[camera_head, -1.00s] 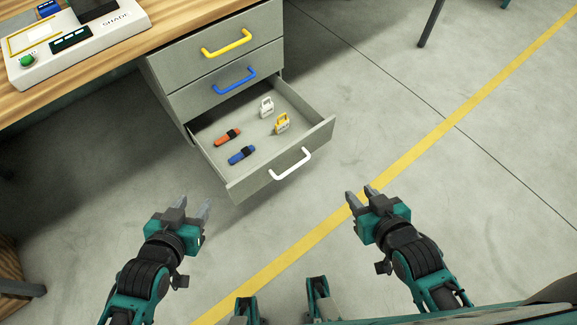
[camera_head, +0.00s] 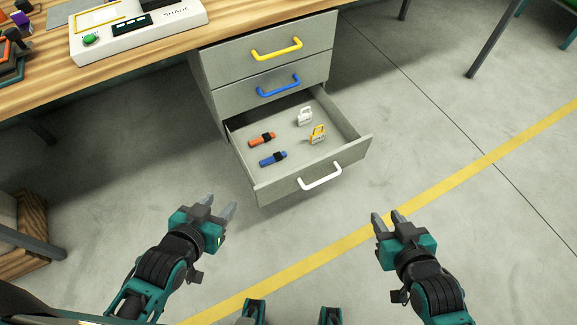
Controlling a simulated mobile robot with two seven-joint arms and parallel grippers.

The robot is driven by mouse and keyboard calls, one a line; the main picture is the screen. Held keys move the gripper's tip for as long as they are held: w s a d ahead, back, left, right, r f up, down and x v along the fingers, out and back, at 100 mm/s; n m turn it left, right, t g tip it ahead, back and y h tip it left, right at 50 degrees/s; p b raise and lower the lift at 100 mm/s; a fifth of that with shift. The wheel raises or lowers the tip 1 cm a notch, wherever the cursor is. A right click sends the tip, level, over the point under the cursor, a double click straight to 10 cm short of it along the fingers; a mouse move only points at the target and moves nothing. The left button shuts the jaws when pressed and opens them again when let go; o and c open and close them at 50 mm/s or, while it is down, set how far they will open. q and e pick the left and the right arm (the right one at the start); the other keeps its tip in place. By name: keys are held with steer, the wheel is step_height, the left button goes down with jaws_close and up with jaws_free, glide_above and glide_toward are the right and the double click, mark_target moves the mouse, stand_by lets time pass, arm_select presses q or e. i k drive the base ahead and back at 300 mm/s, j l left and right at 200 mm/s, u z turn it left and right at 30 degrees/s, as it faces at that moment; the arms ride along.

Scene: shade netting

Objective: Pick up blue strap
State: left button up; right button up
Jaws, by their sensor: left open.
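The blue strap (camera_head: 268,160), rolled with a black band, lies in the open bottom drawer (camera_head: 262,185), near its front left. An orange strap (camera_head: 257,140) with a black band lies just behind it. My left gripper (camera_head: 220,205) is open and empty, in front of the drawer and to its lower left, apart from it. My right gripper (camera_head: 386,216) is in front of the drawer to its lower right, apart from it, with its two fingers spaced and nothing between them.
A white clip (camera_head: 305,117) and a yellow clip (camera_head: 317,134) stand in the drawer's right part. Two closed drawers with yellow (camera_head: 277,48) and blue (camera_head: 278,86) handles are above. The wooden bench top (camera_head: 50,90) carries a white device (camera_head: 137,30). Floor around the grippers is clear.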

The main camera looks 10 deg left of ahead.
mark_target(278, 156)
steer(key=i+j, duration=0.15)
steer(key=j, duration=0.25)
steer(key=i+j, duration=0.15)
steer(key=j, duration=0.25)
steer(key=i+j, duration=0.15)
steer(key=j, duration=0.25)
steer(key=i+j+u, duration=0.1)
steer(key=j, duration=0.3)
steer(key=i, duration=0.05)
